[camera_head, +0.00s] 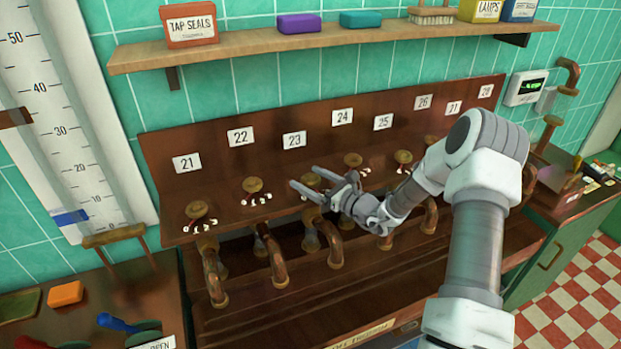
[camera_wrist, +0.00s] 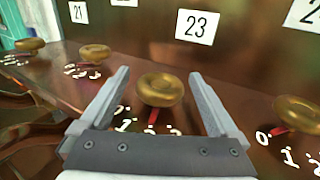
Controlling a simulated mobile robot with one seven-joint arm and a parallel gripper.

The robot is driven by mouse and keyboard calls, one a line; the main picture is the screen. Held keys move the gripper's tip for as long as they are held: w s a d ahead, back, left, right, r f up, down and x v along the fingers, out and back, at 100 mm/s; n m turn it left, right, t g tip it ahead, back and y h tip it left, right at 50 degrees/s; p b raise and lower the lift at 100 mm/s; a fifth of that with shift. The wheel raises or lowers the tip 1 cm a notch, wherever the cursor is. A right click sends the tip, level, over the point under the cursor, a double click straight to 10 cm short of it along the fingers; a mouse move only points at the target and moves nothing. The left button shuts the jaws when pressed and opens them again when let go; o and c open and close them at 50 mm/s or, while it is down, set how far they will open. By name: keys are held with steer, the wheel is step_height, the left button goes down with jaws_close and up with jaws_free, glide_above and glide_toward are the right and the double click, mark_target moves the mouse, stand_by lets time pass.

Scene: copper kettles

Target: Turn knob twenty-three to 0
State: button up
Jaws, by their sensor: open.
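Knob twenty-three (camera_wrist: 161,90) is a round brass knob under the white label 23 (camera_wrist: 197,26). In the wrist view it stands between the two fingers of my open gripper (camera_wrist: 158,75), with a visible gap on each side. Its red pointer (camera_wrist: 153,117) points down toward the white digits, which the gripper partly hides; a 1 shows left of the pointer. I cannot tell the exact digit it marks. In the head view my gripper (camera_head: 305,178) reaches in from the right, and its fingers partly cover knob twenty-three (camera_head: 312,181) below its label (camera_head: 294,139).
Similar knobs stand close by: knob twenty-two (camera_head: 252,185) to the left and knob twenty-four (camera_head: 353,159) to the right. Copper spouts (camera_head: 275,258) hang below the row. A wooden shelf (camera_head: 340,40) with boxes runs above the labels.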

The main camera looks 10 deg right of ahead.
steer(key=c, duration=1.4)
steer(key=shift+o, duration=0.2)
